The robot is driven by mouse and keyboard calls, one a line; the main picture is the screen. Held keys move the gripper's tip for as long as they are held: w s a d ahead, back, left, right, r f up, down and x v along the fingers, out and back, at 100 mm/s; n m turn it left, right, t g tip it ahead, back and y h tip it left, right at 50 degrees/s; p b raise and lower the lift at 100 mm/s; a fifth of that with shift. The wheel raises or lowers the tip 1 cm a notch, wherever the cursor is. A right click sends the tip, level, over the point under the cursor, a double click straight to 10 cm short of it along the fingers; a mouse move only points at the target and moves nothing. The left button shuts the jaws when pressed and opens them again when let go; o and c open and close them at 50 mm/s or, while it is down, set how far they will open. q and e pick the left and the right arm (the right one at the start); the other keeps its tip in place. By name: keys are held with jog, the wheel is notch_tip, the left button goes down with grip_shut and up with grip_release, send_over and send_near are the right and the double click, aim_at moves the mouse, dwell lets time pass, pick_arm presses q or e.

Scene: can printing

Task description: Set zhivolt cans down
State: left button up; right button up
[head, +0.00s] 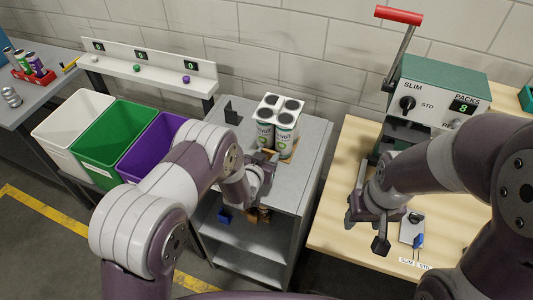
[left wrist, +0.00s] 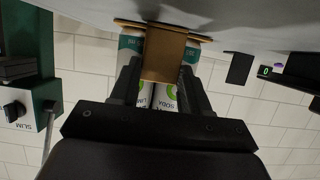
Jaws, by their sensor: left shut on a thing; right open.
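My left gripper is shut on this tab. The tray is at or just above the cabinet top; I cannot tell whether it touches. My right gripper (head: 376,222) is open and empty above the wooden table. I cannot read a Zhivolt name.
A packing machine (head: 440,85) with a red-handled lever stands on the wooden table (head: 330,205). White (head: 70,118), green (head: 112,140) and purple (head: 150,143) bins stand left of the cabinet (head: 312,140). A small black bracket (head: 232,113) stands at the cabinet's back left.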

pick_arm(q)
jog(key=shift+f, duration=0.2)
jog(key=o, duration=1.1)
jog(key=shift+r, duration=0.15)
jog(key=shift+c, duration=0.2)
jog(key=shift+r, duration=0.2)
jog(key=s+a+r+n+g+y+b, duration=0.1)
jog(key=s+a+r+g, duration=0.35)
jog(key=s, duration=0.45)
jog(key=s+a+r+n+g+y+b, duration=0.1)
jog(key=s+a+r+g+y, duration=0.15)
jog(key=s+a, duration=0.5)
jog(key=s+a+r+n+g+y+b, duration=0.1)
jog(key=s+a+r+g, duration=0.3)
jog(key=s, duration=0.7)
jog(key=shift+g, duration=0.3)
jog(key=f+b, duration=0.2)
jog(key=d+f+b, duration=0.1)
jog(key=f+b, duration=0.2)
jog(key=shift+w, duration=0.2)
